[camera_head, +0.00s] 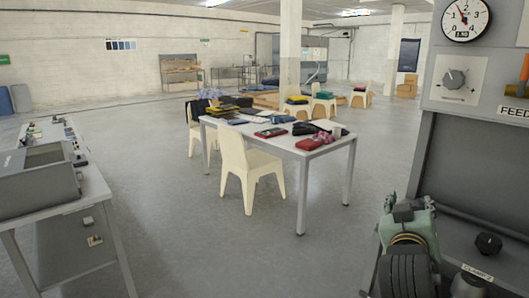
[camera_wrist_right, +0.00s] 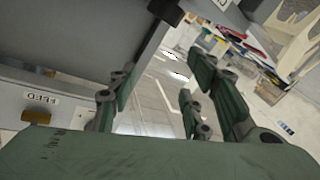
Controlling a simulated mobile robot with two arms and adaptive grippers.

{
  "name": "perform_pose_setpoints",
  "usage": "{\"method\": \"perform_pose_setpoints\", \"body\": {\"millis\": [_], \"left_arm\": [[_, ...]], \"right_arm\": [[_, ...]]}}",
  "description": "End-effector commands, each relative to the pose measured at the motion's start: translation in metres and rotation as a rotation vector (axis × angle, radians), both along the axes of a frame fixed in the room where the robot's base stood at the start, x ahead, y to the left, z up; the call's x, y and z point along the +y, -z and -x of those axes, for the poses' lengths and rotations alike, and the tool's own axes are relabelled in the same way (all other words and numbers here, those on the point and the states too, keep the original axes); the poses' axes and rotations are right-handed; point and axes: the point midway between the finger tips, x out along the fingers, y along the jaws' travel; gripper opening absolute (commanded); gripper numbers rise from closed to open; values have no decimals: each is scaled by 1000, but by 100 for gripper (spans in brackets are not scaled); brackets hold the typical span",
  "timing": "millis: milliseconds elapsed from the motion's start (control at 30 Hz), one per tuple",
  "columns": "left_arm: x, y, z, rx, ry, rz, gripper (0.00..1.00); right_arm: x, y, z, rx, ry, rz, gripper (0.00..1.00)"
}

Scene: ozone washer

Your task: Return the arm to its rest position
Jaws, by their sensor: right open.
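My right gripper (camera_head: 408,208) is green and shows at the lower right of the head view, at the end of my dark ribbed arm. It is beside the grey machine panel. In the right wrist view its fingers (camera_wrist_right: 155,98) are spread apart with nothing between them; floor and room show through the gap. My left gripper and left arm are not in these views.
The grey machine (camera_head: 478,150) with a gauge (camera_head: 466,16), a dial (camera_head: 454,79) and a black knob (camera_head: 488,243) stands close on the right. A white table (camera_head: 325,150) with cloths and chairs stands mid-room. A workbench (camera_head: 95,185) is at left. Open floor lies between.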

Motion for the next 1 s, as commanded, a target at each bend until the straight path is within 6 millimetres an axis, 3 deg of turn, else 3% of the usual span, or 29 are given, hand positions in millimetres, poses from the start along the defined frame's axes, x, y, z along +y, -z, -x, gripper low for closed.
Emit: {"method": "perform_pose_setpoints", "body": {"millis": [33,100,267,400,500,600,900,1000], "left_arm": [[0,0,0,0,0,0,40],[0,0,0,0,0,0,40],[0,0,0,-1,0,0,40],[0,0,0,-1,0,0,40],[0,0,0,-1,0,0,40],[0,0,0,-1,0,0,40],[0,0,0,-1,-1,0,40],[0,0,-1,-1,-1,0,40]], "right_arm": [[6,41,10,76,-27,-32,44],[15,89,25,172,-62,-80,44],[41,193,79,402,-138,-194,44],[67,271,146,615,-199,-300,44],[83,309,193,745,-233,-365,44],[97,335,236,855,-259,-419,44],[131,376,347,1119,-316,-555,44],[132,403,337,1124,-313,-555,44]]}}
